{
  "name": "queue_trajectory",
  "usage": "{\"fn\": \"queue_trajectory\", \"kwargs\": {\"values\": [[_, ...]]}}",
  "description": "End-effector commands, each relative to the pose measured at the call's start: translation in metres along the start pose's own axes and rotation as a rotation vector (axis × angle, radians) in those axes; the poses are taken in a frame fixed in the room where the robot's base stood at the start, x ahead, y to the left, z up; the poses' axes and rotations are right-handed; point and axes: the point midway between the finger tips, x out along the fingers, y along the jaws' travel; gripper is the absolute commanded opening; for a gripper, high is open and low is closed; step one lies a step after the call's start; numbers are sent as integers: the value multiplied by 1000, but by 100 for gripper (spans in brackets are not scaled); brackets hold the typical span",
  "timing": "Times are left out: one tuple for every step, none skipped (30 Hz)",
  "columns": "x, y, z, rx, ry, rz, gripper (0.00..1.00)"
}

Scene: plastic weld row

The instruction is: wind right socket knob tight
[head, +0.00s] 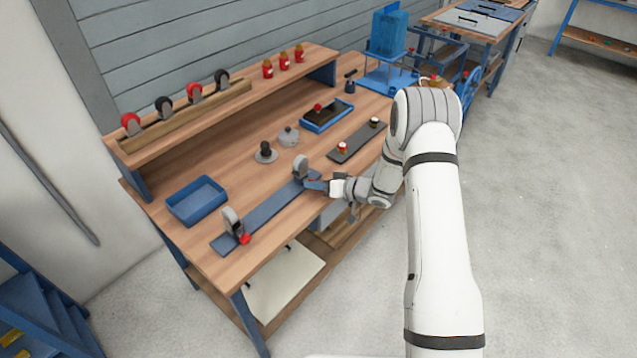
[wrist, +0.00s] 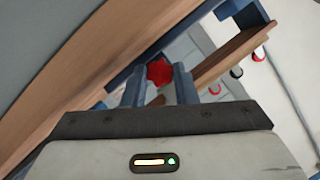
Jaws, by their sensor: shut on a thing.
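A long blue base plate (head: 268,207) lies along the front of the bench with two upright grey sockets on it. The right socket (head: 300,166) stands at its far end. The left socket (head: 231,217) stands at its near end with a red knob (head: 245,238) at its foot. My gripper (head: 313,183) reaches in from the right, low beside the right socket. In the wrist view the right socket's red star-shaped knob (wrist: 159,72) sits between the two blue fingers of my gripper (wrist: 160,78), which are shut on it. How tight the knob is cannot be seen.
A blue tray (head: 197,201) lies left of the plate. A dark rail (head: 358,142) with two small knobbed parts and a blue-rimmed tray (head: 327,115) lie farther back. A raised shelf (head: 215,108) holds several wheels and red bottles.

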Motion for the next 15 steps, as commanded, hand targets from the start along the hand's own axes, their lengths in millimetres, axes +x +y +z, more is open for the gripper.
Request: {"fn": "queue_trajectory", "kwargs": {"values": [[1, -1, 0, 20, -2, -12, 3], [1, -1, 0, 31, -2, -18, 3], [1, -1, 0, 45, -1, -24, 3], [1, -1, 0, 54, -1, -28, 3], [1, -1, 0, 63, -1, -31, 3], [1, -1, 0, 73, -1, -35, 3], [1, -1, 0, 79, -1, -37, 3], [1, -1, 0, 84, -1, -39, 3], [1, -1, 0, 91, -1, -42, 3], [1, -1, 0, 95, -1, -44, 3], [1, -1, 0, 98, -1, -45, 3], [1, -1, 0, 101, -1, -47, 3], [1, -1, 0, 102, -1, -47, 3], [1, -1, 0, 103, 0, -48, 3], [1, -1, 0, 104, 0, -48, 3]]}}
